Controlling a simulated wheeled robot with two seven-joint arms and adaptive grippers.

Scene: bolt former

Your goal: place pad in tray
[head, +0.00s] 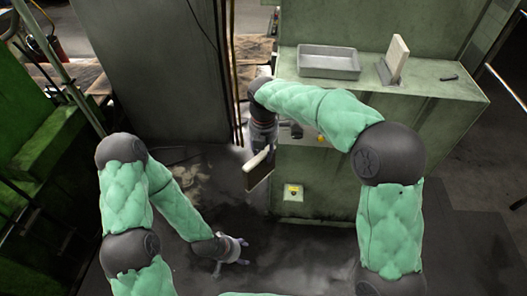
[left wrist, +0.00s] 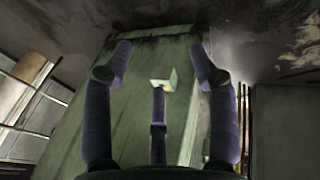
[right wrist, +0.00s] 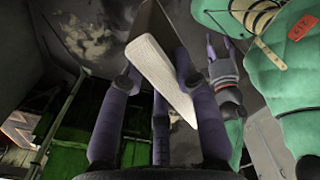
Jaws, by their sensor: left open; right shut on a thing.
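My right gripper (head: 262,148) is shut on a thin pad (head: 257,172), which hangs tilted in front of the green cabinet's left side. In the right wrist view the pad (right wrist: 163,75) lies between the fingers, with a pale textured edge and a darker face. The grey tray (head: 328,62) sits on the cabinet's top and looks empty. A second, cream pad (head: 398,52) stands upright in a dark holder right of the tray. My left gripper (head: 242,250) is open and empty, low over the floor; it also shows in the right wrist view (right wrist: 218,52).
The green cabinet (head: 315,185) has knobs and a yellow-marked box (head: 293,192) on its front. A small dark object (head: 449,77) lies on its top at the right. A grey panel (head: 150,70) stands at the left. The floor between is stained but open.

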